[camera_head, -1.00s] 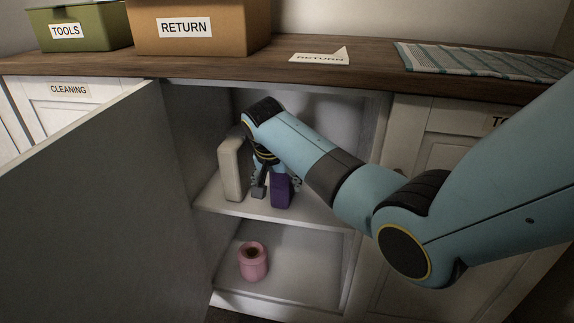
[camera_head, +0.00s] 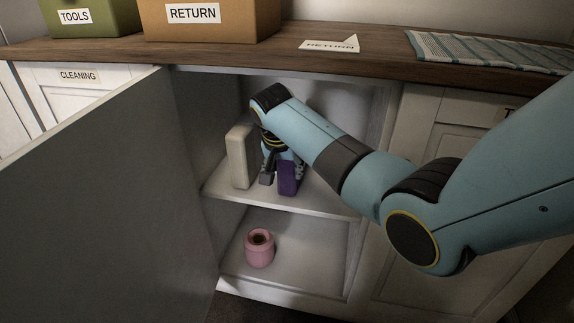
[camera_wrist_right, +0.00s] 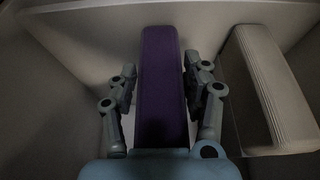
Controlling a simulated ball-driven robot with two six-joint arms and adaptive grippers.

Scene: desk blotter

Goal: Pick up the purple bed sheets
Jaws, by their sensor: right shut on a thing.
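The purple bed sheets (camera_head: 288,178) stand as a folded upright block on the cabinet's upper shelf (camera_head: 330,200). They also show in the middle of the right wrist view (camera_wrist_right: 162,85). My right gripper (camera_head: 284,172) reaches down into the cabinet with a finger on each side of them. In the right wrist view the right gripper (camera_wrist_right: 160,90) is shut on the purple bed sheets. The sheets' lower end is hidden there by the gripper's own body. My left gripper is not in view.
A cream folded block (camera_head: 240,157) stands just left of the gripper; it also shows in the wrist view (camera_wrist_right: 272,85). The open grey door (camera_head: 110,200) blocks the left side. A RETURN box (camera_head: 210,18) stands on the counter.

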